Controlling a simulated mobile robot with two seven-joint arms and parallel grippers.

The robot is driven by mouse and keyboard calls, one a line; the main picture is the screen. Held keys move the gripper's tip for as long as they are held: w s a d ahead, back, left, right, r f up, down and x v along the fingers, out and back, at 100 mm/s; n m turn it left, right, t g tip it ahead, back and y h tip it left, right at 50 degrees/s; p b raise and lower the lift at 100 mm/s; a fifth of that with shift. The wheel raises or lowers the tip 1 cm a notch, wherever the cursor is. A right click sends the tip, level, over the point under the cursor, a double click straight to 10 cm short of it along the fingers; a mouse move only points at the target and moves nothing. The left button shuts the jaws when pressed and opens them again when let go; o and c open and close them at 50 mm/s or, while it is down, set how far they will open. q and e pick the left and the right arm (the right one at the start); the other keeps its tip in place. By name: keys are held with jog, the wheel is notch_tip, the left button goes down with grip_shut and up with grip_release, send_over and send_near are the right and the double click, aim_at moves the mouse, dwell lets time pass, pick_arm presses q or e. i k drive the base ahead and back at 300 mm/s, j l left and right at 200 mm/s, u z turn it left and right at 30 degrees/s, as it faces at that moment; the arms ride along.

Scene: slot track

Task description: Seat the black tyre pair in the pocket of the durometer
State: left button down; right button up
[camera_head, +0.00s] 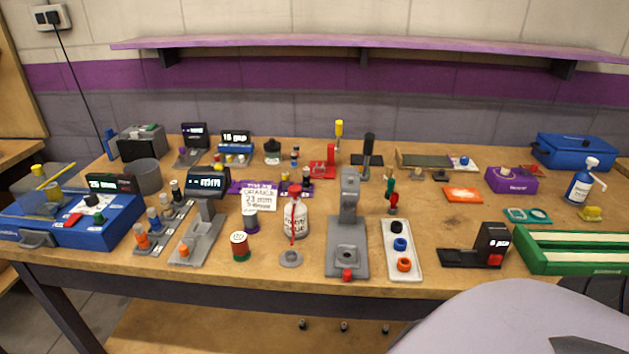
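The black tyre pair (396,227) lies at the far end of a white tray (415,273) right of the table's middle. A blue tyre pair (400,243) and an orange one (404,264) lie nearer on the same tray. The durometer (349,205) appears to be the grey upright stand just left of the tray. Its pocket (346,255) is a round recess in the base, and it looks empty. A red knob (347,274) is at the front of the base. Neither of my grippers is in view.
A bottle (295,215) and a small grey stand (290,258) with a red rod are left of the durometer. A black gauge (490,245) and a green tray (570,265) stand to the right. Bare wood lies between the white tray and the gauge.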

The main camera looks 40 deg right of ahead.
aim_at(493, 237)
jog(key=k+l, duration=0.45)
jog(key=l, duration=0.2)
jog(key=k+l+u, duration=0.1)
jog(key=k+l, duration=0.35)
jog(key=l, duration=0.2)
